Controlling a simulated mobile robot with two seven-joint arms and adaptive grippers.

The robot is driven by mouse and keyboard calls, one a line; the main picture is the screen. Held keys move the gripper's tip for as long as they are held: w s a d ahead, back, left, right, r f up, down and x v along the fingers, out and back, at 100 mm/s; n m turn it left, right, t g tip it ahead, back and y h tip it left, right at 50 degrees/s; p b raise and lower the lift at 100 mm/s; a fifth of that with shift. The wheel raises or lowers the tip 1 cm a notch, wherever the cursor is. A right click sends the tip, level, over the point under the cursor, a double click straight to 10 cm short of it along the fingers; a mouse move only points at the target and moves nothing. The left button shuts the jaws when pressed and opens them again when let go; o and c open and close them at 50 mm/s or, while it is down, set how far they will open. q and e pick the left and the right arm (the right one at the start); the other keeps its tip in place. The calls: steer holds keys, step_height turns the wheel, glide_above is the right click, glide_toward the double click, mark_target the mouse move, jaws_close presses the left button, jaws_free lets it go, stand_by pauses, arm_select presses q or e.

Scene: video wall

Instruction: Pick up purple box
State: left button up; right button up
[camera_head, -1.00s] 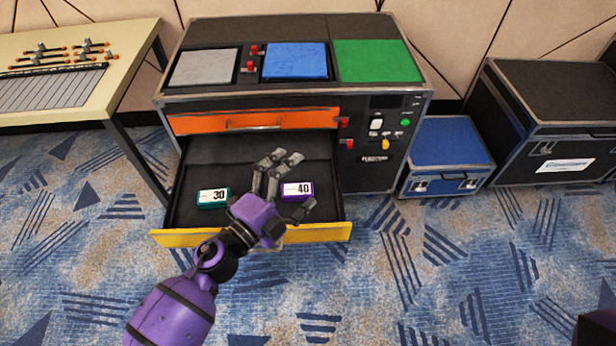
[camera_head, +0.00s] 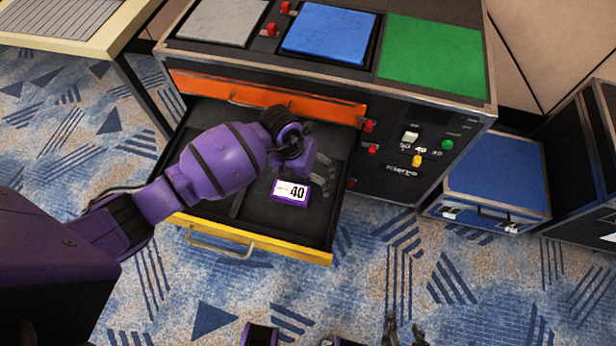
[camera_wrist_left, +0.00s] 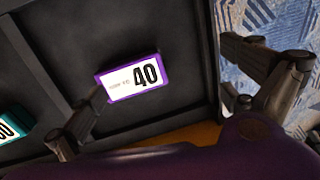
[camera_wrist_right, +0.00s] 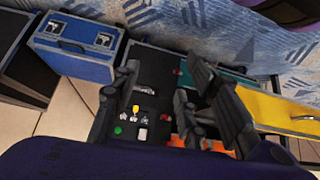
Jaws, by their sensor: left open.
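The purple box (camera_head: 291,191), with a white label reading 40, lies in the open drawer with the yellow front (camera_head: 255,242). It also shows in the left wrist view (camera_wrist_left: 135,78). My left gripper (camera_head: 322,172) is over the drawer, just beyond and right of the box in the head view. Its fingers are spread and empty, and the left wrist view shows the box between them, nearer the left finger. My right gripper (camera_head: 405,330) is at the bottom edge of the head view, away from the drawer, with its fingers apart and empty.
A teal box (camera_wrist_left: 12,127) lies in the drawer's neighbouring compartment; my arm hides it in the head view. An orange drawer (camera_head: 290,104) is closed above. Red, green and yellow controls (camera_head: 418,160) sit on the cabinet's right. A blue case (camera_head: 495,180) stands beside it.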

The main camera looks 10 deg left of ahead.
mark_target(291, 191)
arm_select(q)
steer(key=a, duration=0.1)
steer(key=a+y, duration=0.2)
steer(key=shift+s+a+f+n+g, duration=0.15)
steer(key=shift+a+f+n+g, duration=0.15)
steer(key=shift+f, duration=0.05)
steer(key=shift+s+a+f, duration=0.15)
steer(key=shift+s+f, duration=0.15)
steer(key=shift+f, duration=0.25)
steer(key=shift+s+a+f, duration=0.15)
steer(key=shift+s+f, duration=0.15)
steer(key=shift+f, duration=0.25)
step_height(291, 191, down, 5)
steer(key=shift+d+r+b, duration=0.15)
steer(key=shift+b, duration=0.3)
steer(key=shift+f, duration=0.25)
steer(key=shift+w, duration=0.1)
steer(key=c, duration=1.2)
arm_select(e)
steer(key=shift+s+d+f, duration=0.1)
steer(key=shift+s+f, duration=0.4)
